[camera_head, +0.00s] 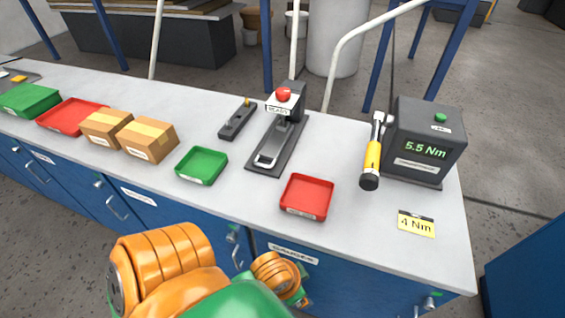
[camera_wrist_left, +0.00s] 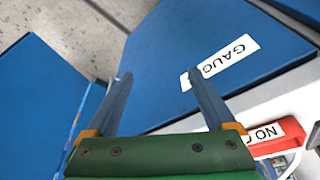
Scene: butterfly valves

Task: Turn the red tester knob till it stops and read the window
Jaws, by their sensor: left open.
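The red knob (camera_head: 283,95) sits on top of a dark upright device (camera_head: 292,115) with a small white label under the knob and a long grey base on the bench. I cannot make out a window on it. A grey box tester (camera_head: 425,140) at the right end has a lit window reading 5.5 Nm (camera_head: 425,149) and a green button on top. My left gripper (camera_wrist_left: 158,75) is open and empty, in front of the blue cabinet face below the bench top, well apart from the knob. In the head view, my orange and green arm hides its fingers.
A red tray (camera_head: 307,198) and a green tray (camera_head: 202,166) lie near the front edge. Cardboard boxes (camera_head: 148,139) stand left. The red tray shows in the left wrist view (camera_wrist_left: 272,146).

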